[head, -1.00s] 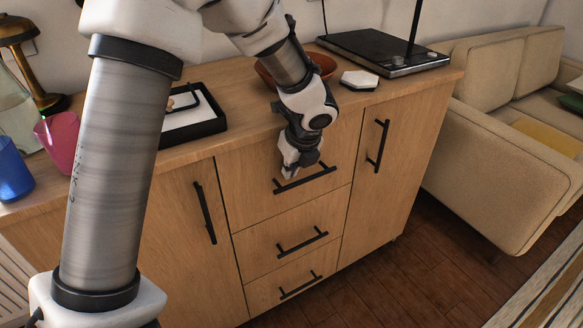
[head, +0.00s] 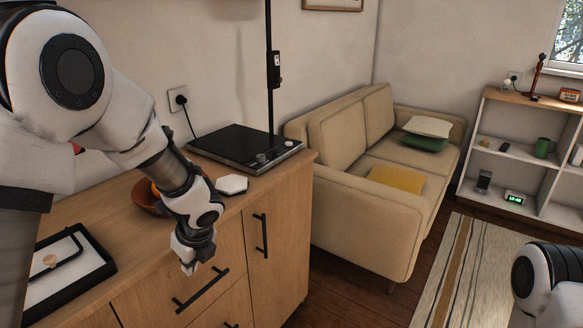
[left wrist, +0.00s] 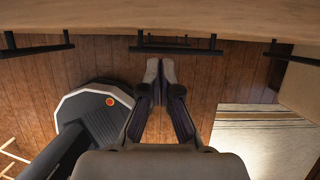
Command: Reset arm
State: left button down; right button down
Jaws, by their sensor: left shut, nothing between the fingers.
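My left arm comes in from the left in the head view and reaches over the wooden cabinet. My left gripper (head: 190,268) is shut and empty in front of the cabinet's drawer fronts, just above and left of a black drawer handle (head: 202,290). In the left wrist view the fingers of my left gripper (left wrist: 160,64) lie together, with the floor beyond them. Part of my right arm shows at the lower right edge of the head view; its gripper is out of frame.
On the cabinet (head: 285,205) are a black-framed tray (head: 108,270), an orange-brown bowl (head: 143,193), a white hexagonal piece (head: 232,184) and a black flat device (head: 235,146). A beige sofa (head: 365,225) and a shelf (head: 500,170) stand to the right. Floor and a striped rug (head: 450,285) lie between.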

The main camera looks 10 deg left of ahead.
pick_arm(q)
jog(key=s+d+f+n+g+h+p, duration=0.25)
jog(key=s+f+n+p, duration=0.2)
jog(key=s, duration=0.55)
jog(key=s+d+f+n+g+h+p, duration=0.15)
jog(key=s+d+f+n+p, duration=0.35)
jog(key=s, duration=0.6)
jog(key=s+d+f+n+g+h+p, duration=0.1)
jog(key=s+d+f+n+g+p, duration=0.15)
jog(key=s+f, duration=0.55)
jog(key=w+n+t, duration=0.1)
jog(key=n, duration=0.2)
jog(key=w+a+n+t, duration=0.1)
jog(key=n+t, duration=0.1)
jog(key=n, duration=0.2)
jog(key=w+a+n+t+y, duration=0.1)
jog(key=n+t, duration=0.1)
jog(key=n, duration=0.1)
jog(key=shift+w+r+n, duration=0.15)
jog(key=shift+r+n, duration=0.15)
jog(key=shift+n, duration=0.1)
